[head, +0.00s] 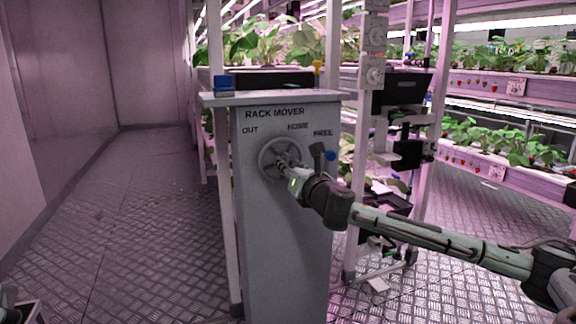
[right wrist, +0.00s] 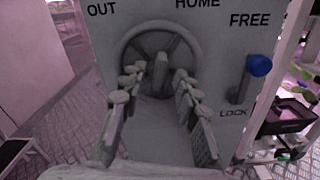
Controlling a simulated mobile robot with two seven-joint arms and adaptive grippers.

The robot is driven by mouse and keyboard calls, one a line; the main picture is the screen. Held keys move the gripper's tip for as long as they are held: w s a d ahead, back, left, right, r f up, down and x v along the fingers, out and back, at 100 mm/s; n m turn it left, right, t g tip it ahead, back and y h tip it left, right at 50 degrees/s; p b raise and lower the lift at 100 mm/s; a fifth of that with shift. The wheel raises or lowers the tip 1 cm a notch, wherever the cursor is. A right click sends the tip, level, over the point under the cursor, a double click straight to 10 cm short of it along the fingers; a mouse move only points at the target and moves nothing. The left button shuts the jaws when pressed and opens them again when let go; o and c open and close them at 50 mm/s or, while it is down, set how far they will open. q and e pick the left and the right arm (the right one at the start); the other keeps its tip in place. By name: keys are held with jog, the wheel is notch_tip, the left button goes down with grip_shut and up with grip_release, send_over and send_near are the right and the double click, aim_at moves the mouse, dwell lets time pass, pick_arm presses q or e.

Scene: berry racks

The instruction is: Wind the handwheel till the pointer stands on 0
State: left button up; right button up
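The grey handwheel (head: 265,150) is on the front of a grey cabinet marked RACK MOVER (head: 278,230). Its rim and spokes show in the right wrist view (right wrist: 127,48), below the words OUT and HOME. My right gripper (head: 285,164) is at the wheel and hides part of it. In the right wrist view its fingers (right wrist: 161,84) are apart, with an upright grey piece of the wheel between them. I cannot tell whether they touch it. No pointer or 0 mark can be made out.
A lever with a blue knob (right wrist: 259,65) sits right of the wheel, between FREE and LOCK, its knob up near FREE. Plant racks (head: 475,85) stand behind and right. The floor (head: 130,220) on the left is clear.

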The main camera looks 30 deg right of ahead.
jog(key=shift+w, duration=0.5)
jog(key=shift+c, duration=0.5)
grip_shut()
